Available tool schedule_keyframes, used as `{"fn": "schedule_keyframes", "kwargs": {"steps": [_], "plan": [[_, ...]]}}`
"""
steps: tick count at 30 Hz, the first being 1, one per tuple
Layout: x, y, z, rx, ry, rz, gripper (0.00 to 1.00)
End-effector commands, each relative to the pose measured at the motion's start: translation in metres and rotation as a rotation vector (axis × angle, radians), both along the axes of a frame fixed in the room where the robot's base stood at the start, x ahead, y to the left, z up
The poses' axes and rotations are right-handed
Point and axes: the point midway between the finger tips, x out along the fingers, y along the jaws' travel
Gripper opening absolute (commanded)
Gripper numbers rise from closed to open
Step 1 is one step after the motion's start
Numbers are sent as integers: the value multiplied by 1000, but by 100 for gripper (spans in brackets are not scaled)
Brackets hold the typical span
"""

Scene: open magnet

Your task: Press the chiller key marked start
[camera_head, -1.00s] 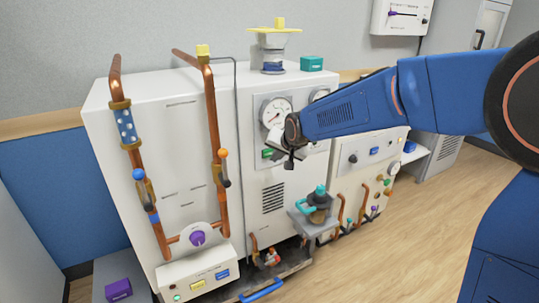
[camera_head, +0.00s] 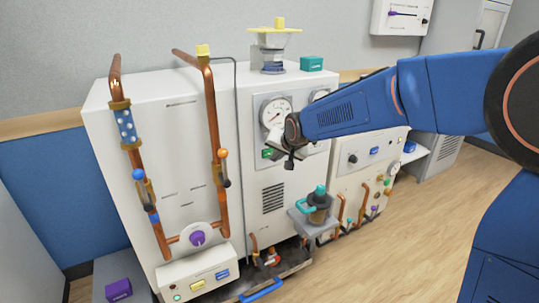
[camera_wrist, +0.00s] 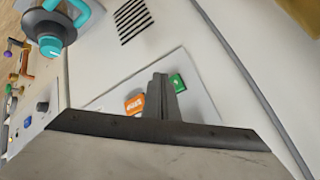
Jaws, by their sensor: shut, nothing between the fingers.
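The chiller is a tall white cabinet (camera_head: 250,200) with a grey panel on its front. In the wrist view the panel (camera_wrist: 203,100) carries a green key (camera_wrist: 177,82) and an orange key (camera_wrist: 134,103); their lettering is too small to read surely. The green key also shows in the head view (camera_head: 267,153). My gripper (camera_wrist: 160,82) is shut and empty, its fingertips in front of the panel between the two keys, closer to the green one. Contact with either key cannot be told. In the head view my gripper (camera_head: 289,162) hides the orange key.
A round gauge (camera_head: 276,112) sits above the keys. A teal-topped fitting (camera_head: 318,205) stands on a grey ledge lower right. Copper pipes (camera_head: 213,130) run up the cabinet on the left. Wooden floor (camera_head: 400,250) is open at the right.

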Motion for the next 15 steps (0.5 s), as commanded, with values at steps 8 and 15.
{"fn": "schedule_keyframes", "kwargs": {"steps": [8,15], "plan": [[0,0,0,0,0,0,0],[5,3,0,0,0,0,0]]}}
